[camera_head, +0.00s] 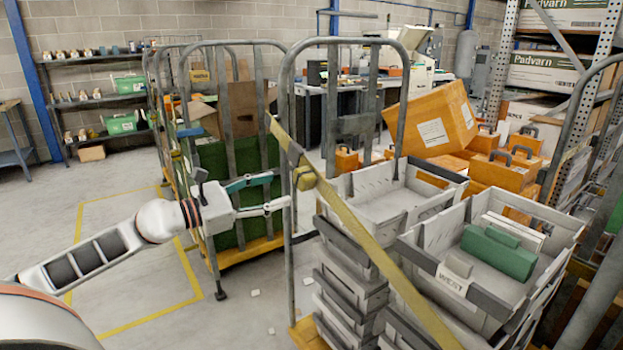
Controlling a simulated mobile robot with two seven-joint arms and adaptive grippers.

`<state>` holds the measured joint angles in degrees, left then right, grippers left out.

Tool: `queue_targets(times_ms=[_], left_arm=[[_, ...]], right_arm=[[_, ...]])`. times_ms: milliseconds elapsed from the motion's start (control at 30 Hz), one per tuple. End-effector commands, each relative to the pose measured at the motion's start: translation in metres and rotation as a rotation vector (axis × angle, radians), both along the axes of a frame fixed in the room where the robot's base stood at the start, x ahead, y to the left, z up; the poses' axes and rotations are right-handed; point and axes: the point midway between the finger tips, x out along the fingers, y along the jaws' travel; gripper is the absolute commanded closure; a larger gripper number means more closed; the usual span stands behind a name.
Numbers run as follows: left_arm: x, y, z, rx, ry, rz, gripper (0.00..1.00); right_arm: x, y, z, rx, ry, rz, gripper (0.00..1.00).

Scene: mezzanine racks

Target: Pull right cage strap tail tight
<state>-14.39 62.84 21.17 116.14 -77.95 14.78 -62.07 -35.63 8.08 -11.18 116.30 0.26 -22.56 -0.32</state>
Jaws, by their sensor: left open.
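A yellow strap (372,245) runs diagonally across the front of the right roll cage (289,240), from the upper left post down over the grey totes to the bottom edge. A yellow buckle (304,178) sits on it beside the left post. A short darker strap length (283,138) rises from the buckle to the upper left; I cannot tell for certain whether it is the tail. My left gripper (281,191) is open, with its fingers pointing right at the cage post, just left of and slightly below the buckle. Whether it touches the post is unclear. My right gripper is not in view.
Grey totes (462,290) fill the right cage, one holding a green item (499,252). Orange boxes (431,118) stand behind. Another cage with a green panel (228,185) stands behind my left gripper. Small white scraps lie on the floor. Open floor (120,255) lies to the left.

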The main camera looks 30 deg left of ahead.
Motion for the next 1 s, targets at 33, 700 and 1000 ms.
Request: queue_targets(times_ms=[33,700,1000], left_arm=[[0.002,-0.001,0.002,0.024,-0.007,-0.003,0.49],[0.048,-0.019,0.008,0.029,-0.014,-0.002,0.49],[0.067,-0.026,0.007,0.026,-0.014,0.000,0.49]], right_arm=[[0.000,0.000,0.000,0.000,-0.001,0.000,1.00],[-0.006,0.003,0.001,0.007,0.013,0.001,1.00],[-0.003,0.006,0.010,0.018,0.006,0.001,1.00]])
